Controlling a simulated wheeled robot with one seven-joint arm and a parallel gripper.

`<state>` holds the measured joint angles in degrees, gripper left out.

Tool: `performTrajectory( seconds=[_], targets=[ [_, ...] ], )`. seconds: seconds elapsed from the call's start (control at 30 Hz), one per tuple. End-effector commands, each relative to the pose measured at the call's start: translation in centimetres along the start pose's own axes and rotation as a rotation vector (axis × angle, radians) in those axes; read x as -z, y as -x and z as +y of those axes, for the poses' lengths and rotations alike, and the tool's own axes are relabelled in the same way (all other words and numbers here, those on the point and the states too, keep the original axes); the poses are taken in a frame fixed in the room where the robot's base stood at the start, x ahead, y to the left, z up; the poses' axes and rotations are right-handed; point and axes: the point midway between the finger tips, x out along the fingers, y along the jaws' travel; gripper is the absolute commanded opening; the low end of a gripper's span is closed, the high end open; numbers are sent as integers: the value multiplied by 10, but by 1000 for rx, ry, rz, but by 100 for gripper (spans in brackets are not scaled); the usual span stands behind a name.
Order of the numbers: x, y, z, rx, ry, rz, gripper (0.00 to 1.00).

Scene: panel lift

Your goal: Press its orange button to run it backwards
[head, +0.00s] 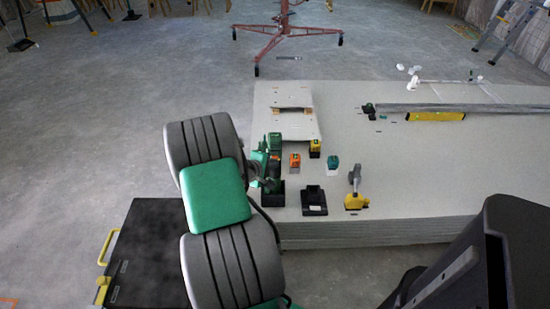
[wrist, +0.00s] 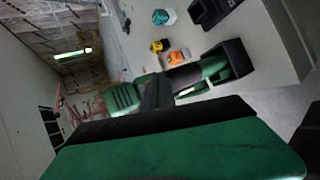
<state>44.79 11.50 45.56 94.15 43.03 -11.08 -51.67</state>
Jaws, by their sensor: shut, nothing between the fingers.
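The green and black drill (head: 274,143) stands on the near left part of the panel stack, beside my arm. In the wrist view the drill (wrist: 185,78) appears lying sideways across the picture, with its ribbed green housing at left and dark base at right. My gripper (wrist: 157,90) is shut and empty; its dark fingers overlap the drill near where the housing meets the handle. I cannot tell whether they touch it. I cannot make out an orange button on the drill; the fingers hide part of it. In the head view my arm covers most of the gripper.
The panel stack (head: 420,165) also carries an orange block (head: 295,160), a yellow block (head: 315,148), a teal block (head: 333,163), a black charger (head: 313,200) and a yellow-grey tool (head: 356,190). A yellow level (head: 436,116) lies farther back. A red stand (head: 285,38) is behind.

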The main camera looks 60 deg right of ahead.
Motion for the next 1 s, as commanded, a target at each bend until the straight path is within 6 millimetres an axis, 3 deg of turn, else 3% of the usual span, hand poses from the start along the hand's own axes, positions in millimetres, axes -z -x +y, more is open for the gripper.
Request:
performTrajectory(
  seconds=[0.17, 0.6, 1.0],
  targets=[
    [-3, 4, -2, 2, 3, -1, 0],
    [-28, 39, -27, 1, 3, -1, 0],
    [-28, 44, -30, 6, -7, 4, 0]
  ],
)
